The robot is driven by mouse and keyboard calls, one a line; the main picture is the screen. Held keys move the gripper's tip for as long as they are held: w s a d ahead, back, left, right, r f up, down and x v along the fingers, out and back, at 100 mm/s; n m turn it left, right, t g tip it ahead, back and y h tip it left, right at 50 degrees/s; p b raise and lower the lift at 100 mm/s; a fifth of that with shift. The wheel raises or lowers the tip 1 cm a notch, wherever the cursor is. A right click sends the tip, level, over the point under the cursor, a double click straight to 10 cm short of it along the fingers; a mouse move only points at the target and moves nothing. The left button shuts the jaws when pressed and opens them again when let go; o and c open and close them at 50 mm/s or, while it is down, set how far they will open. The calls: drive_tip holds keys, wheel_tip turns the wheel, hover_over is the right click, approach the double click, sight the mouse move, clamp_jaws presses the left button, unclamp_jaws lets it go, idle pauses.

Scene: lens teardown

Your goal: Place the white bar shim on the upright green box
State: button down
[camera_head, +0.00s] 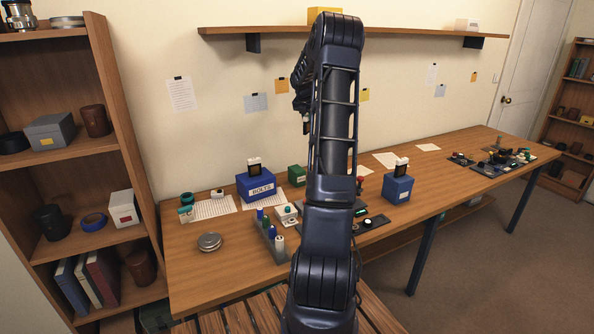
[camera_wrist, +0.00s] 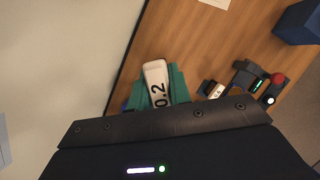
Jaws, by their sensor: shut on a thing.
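The white bar shim (camera_wrist: 155,78), marked 0.2, is held at my gripper (camera_head: 306,127). In the wrist view it sticks out beyond the dark wrist housing, which hides the fingertips. The green box (camera_head: 297,175) stands upright at the back of the table near the wall, right of the blue BOLTS box. My gripper is in the air above it. A green surface (camera_wrist: 178,84) lies behind the shim in the wrist view and looks like this box. I see no contact between them.
The blue BOLTS box (camera_head: 257,186) stands just left of the green box. Another blue box (camera_head: 398,189) stands to the right. A device with a red button (camera_wrist: 278,79) and several small parts lie nearby. The wall shelf (camera_head: 250,33) runs above, close to my arm.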

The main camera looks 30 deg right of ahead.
drive_tip(key=w+a+r+n, duration=0.1)
drive_tip(key=w+a, duration=0.1)
drive_tip(key=a, duration=0.3)
hover_over(297, 168)
wheel_tip(297, 168, down, 20)
drive_tip(key=shift+r, duration=0.2)
drive_tip(key=shift+f, duration=0.15)
drive_tip(key=c, duration=1.3)
unclamp_jaws()
